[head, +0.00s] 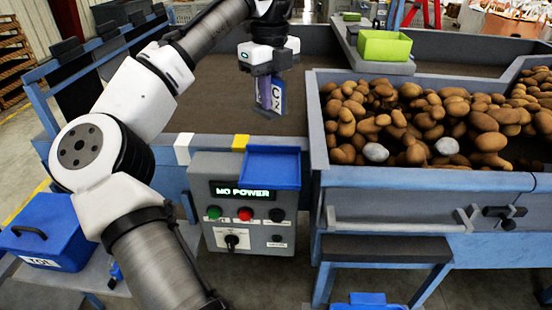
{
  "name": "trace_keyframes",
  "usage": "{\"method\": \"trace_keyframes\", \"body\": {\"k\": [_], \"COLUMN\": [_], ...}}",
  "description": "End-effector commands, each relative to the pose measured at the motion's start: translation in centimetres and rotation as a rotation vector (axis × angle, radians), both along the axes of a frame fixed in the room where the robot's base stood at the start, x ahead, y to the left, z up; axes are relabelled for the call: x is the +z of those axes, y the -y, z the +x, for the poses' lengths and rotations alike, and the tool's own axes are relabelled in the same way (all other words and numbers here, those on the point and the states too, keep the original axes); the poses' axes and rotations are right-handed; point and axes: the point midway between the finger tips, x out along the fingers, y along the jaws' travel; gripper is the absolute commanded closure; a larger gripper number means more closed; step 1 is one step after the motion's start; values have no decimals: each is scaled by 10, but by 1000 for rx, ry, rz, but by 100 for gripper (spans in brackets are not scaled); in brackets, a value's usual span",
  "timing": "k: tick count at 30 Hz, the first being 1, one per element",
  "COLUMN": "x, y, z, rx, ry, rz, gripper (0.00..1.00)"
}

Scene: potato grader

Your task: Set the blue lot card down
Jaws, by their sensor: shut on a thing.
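My gripper (268,78) points down over the brown bed (220,100) of the grader, at the upper middle of the head view. It is shut on the blue lot card (278,97), which hangs below the fingers. The card is blue with a white patch and dark characters, and it is held upright. It looks to be above the bed, apart from it. A small blue tray (272,168) sits on the front edge, nearer than the card and above the control box.
The control box (243,210) reads "NO POWER". A potato bin (420,178) with two pale lumps stands at right. A green bin (384,46) sits on a ledge behind it. A blue toolbox (48,232) is at lower left.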

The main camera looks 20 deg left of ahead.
Motion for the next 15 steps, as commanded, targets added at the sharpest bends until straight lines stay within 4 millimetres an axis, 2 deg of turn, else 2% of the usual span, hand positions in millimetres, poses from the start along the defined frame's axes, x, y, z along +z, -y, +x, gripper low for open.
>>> {"method": "trace_keyframes", "body": {"k": [1,7,12,15], "x": [-18,-67,-95,-103], "y": [0,0,0,0], "z": [0,-1,0,0], "rx": [-3,2,2,2], "ry": [-2,-1,1,1], "rz": [-5,0,2,2], "gripper": [100,100,100,100]}}
